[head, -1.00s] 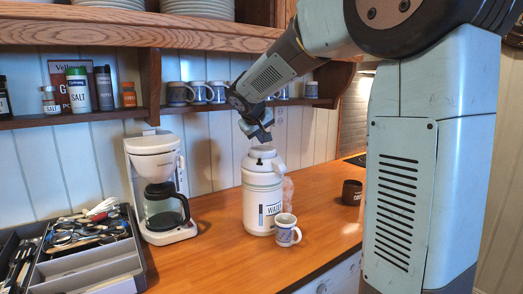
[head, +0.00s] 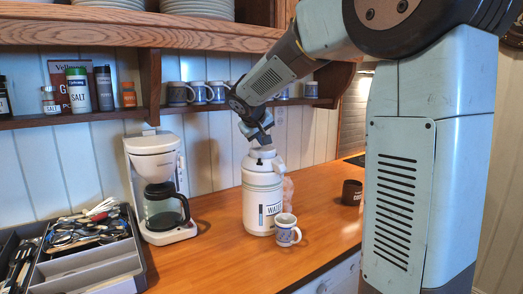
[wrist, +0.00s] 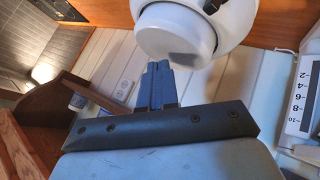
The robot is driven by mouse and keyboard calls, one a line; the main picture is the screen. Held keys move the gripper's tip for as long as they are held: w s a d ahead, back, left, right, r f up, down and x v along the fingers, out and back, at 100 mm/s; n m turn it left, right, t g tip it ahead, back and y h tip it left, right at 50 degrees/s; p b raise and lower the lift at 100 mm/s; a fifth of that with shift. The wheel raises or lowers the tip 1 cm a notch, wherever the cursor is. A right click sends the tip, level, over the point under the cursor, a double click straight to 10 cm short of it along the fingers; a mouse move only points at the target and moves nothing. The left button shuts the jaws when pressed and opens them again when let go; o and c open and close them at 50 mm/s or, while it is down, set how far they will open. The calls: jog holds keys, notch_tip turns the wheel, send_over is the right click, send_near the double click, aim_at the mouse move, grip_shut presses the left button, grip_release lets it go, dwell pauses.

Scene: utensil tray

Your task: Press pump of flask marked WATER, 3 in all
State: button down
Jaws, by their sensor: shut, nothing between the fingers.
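The white flask (head: 262,200) marked WATER stands upright on the wooden counter, its label facing front. Its pump top (head: 263,152) is directly under my gripper (head: 265,143), which points down with its fingers together and empty. The fingertips look to be at or touching the pump top. In the wrist view my closed gripper (wrist: 158,72) ends right by the white pump top (wrist: 175,35); the exact contact is hard to tell. A patterned mug (head: 286,230) stands in front of the flask, to its right.
A coffee maker (head: 160,190) stands left of the flask, and a cutlery tray (head: 95,268) is at the far left. A dark mug (head: 352,192) stands to the right. A wooden shelf (head: 130,115) with jars and mugs runs behind. The counter right of the flask is mostly clear.

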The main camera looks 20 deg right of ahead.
aim_at(261, 149)
jog(key=shift+f, duration=1.05)
dwell(1.3)
jog(key=shift+r, duration=1.45)
jog(key=shift+r, duration=2.55)
jog(key=shift+r, duration=0.1)
dwell(0.4)
jog(key=shift+r, duration=1.75)
